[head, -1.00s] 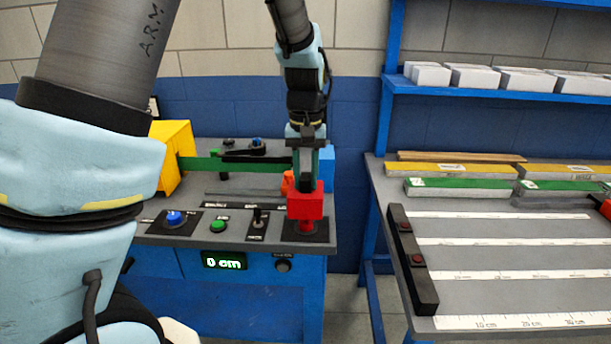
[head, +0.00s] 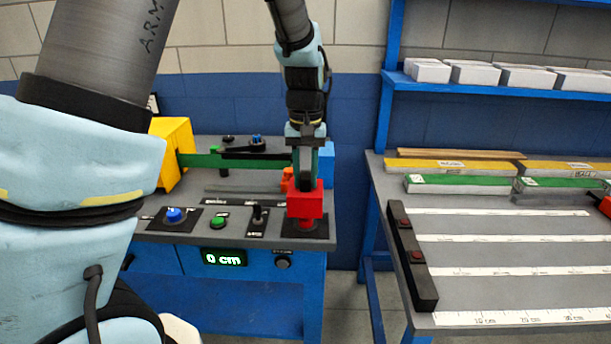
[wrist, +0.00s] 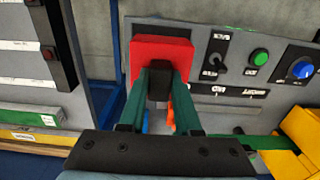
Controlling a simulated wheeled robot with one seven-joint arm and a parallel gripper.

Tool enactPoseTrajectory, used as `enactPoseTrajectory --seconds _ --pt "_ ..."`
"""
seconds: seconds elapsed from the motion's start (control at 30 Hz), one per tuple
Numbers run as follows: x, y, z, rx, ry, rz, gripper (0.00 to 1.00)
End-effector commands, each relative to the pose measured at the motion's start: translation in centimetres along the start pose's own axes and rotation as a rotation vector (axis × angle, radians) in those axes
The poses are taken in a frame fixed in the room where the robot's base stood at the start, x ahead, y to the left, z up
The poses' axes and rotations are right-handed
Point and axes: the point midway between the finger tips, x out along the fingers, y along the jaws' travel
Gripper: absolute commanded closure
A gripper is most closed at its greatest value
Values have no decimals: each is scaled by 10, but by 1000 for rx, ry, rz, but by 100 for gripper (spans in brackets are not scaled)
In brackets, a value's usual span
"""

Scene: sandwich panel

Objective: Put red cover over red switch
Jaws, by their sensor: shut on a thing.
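The red cover (head: 305,205) is a red box held upright by my gripper (head: 305,180) over the right end of the control panel. The red switch (head: 306,226) shows as a red part just under the cover, on a black plate. Whether the cover touches the switch or plate cannot be told. In the wrist view, the red cover (wrist: 161,56) fills the space at my fingertips (wrist: 160,85), which are shut on a dark part of it. The cover hides the switch there.
On the panel, left of the cover, are a black toggle (head: 258,217), a green button (head: 218,222) and a blue knob (head: 175,216). A display (head: 224,258) reads 0 cm. A table (head: 372,180) stands to the right, across a gap.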

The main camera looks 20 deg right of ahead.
Motion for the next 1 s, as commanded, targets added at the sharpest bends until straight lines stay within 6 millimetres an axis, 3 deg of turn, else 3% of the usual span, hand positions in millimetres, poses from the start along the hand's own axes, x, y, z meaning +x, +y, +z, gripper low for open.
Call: enactPoseTrajectory --seconds 1.0 --pt "20 0 0 0 0 0 100"
